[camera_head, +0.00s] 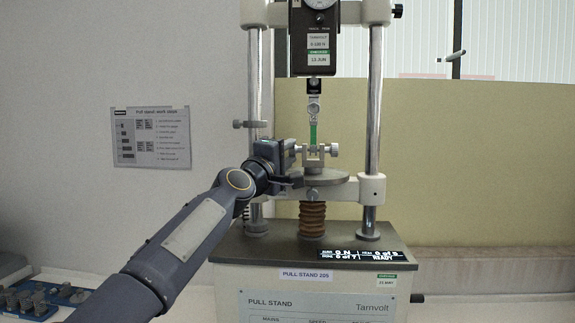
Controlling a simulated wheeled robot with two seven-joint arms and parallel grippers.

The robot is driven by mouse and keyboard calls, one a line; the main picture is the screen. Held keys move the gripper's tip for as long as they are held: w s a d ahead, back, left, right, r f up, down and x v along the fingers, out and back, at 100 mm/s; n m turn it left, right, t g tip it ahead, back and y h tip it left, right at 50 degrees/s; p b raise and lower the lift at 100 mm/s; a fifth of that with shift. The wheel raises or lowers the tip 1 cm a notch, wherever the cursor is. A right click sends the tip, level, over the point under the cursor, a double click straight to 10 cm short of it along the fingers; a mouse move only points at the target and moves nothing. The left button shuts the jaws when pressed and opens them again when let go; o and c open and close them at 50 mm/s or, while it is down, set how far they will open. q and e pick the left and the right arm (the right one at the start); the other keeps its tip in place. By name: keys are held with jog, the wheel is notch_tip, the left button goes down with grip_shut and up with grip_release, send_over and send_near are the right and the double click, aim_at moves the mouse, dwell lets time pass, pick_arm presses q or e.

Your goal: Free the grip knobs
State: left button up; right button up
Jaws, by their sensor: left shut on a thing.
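The pull stand (300,265) stands ahead of me. Its lower grip (313,155) sits above a round plate (325,183), with a grip knob (333,149) showing on its right side. A green strip (313,133) runs upright between this grip and the small upper grip (314,108). My left gripper (297,150) reaches in from the left and is shut at the left side of the lower grip, apparently on the left grip knob. That knob is hidden behind the gripper. My right gripper is not in view.
Two steel columns (374,110) flank the grips, and the force gauge (315,40) hangs above. A blue tray (45,297) of small parts lies at lower left. A printed sheet (151,137) hangs on the wall.

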pick_arm(q)
jog(key=o, duration=1)
jog(key=shift+d, duration=0.1)
jog(key=shift+f, duration=0.1)
jog(key=shift+f, duration=0.15)
